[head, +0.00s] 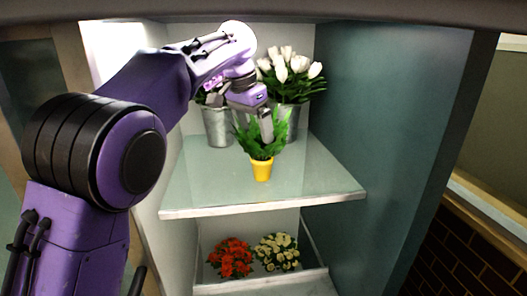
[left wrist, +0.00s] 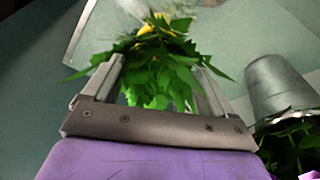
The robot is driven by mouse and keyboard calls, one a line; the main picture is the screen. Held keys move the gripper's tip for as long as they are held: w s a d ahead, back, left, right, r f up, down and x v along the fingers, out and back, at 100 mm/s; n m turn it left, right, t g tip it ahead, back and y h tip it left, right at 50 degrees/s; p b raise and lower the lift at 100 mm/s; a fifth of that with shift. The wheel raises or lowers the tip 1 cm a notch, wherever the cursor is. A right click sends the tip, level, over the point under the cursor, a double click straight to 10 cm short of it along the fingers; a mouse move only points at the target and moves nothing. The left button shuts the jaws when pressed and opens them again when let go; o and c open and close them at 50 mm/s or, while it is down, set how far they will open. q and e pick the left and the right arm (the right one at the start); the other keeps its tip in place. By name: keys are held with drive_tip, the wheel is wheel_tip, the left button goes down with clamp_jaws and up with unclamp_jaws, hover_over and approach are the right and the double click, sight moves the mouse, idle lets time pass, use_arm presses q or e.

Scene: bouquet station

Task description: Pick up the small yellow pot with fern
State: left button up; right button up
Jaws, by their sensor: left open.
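The small yellow pot (head: 261,170) with a green fern (head: 262,139) stands upright on the upper glass shelf, near its front edge. My left gripper (head: 266,125) reaches in from the left, at the fern's leaves just above the pot. In the left wrist view the fern (left wrist: 158,68) fills the space between the two open fingers (left wrist: 160,85), and a bit of the yellow pot (left wrist: 168,18) shows beyond the leaves. The fingers are apart and grip nothing. The leaves hide most of the pot in that view. My right gripper is in neither view.
Red flowers (head: 230,257) and cream flowers (head: 277,252) sit on the lower shelf. A teal wall (head: 390,120) closes the right side. The shelf's front right is clear.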

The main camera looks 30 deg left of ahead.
sight(262, 155)
use_arm(q)
drive_tip(key=shift+w+d+f, duration=0.1)
drive_tip(key=shift+w+d, duration=0.5)
drive_tip(key=shift+w, duration=0.15)
drive_tip(key=x, duration=0.4)
drive_tip(key=shift+s, duration=0.25)
drive_tip(key=shift+w+a+f, duration=0.1)
drive_tip(key=shift+w+f, duration=0.2)
drive_tip(key=shift+s+r, duration=0.1)
drive_tip(key=shift+s, duration=0.1)
drive_tip(key=c, duration=1.6)
drive_tip(key=shift+w, duration=0.1)
clamp_jaws()
